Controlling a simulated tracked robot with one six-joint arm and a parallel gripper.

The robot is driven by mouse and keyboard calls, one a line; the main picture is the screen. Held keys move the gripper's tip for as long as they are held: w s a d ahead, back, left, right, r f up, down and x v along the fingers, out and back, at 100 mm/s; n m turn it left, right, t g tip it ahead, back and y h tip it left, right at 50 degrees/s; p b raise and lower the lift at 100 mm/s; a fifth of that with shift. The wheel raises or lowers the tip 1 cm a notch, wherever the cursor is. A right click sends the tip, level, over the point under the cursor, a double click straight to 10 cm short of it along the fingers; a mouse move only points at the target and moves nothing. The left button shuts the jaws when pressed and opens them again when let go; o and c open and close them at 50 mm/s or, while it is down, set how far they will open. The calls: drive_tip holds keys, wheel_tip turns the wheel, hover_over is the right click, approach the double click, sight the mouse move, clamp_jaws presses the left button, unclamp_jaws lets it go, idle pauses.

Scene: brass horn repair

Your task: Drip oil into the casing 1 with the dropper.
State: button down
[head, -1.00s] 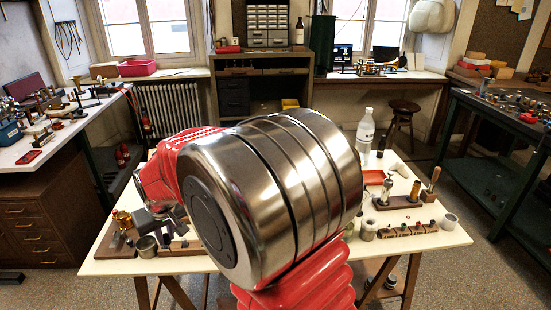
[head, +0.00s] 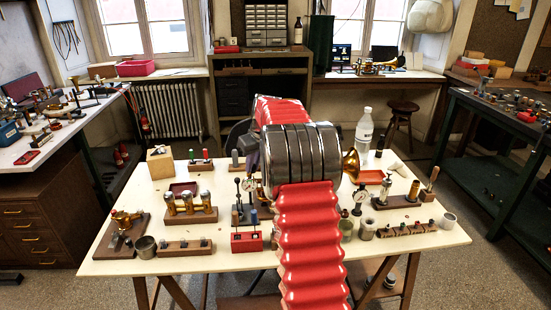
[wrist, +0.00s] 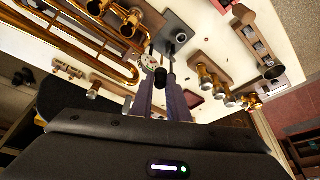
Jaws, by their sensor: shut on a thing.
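My gripper (wrist: 160,82) is in the wrist view, its two grey fingers close together around a small dark bulb-like thing (wrist: 160,76). This looks like the dropper's bulb; its tip is hidden. In the head view my arm hides most of the gripper. Three brass valve casings (head: 188,203) stand upright in a row on a brown block at the left of the table. They also show in the wrist view (wrist: 212,82), right of the gripper and apart from it. I cannot tell which one is casing 1.
The pale table (head: 225,277) holds several small items. A red block with tools (head: 246,243) and a wooden block with pegs (head: 185,248) lie near the front. A metal cup (head: 144,247) stands front left. Brass tubing (wrist: 75,40) lies left of the fingers in the wrist view.

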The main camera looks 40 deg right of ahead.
drive_tip(key=s+d, duration=0.1)
drive_tip(key=d, duration=0.6)
drive_tip(key=shift+s+d+r, duration=0.15)
drive_tip(key=shift+s+d, duration=0.2)
drive_tip(key=shift+s, duration=0.05)
drive_tip(key=shift+f, duration=1.9)
drive_tip(key=shift+f, duration=1.1)
drive_tip(key=shift+r, duration=0.1)
idle(2.0)
wheel_tip(320, 180, up, 5)
drive_tip(key=shift+f, duration=0.1)
idle(0.5)
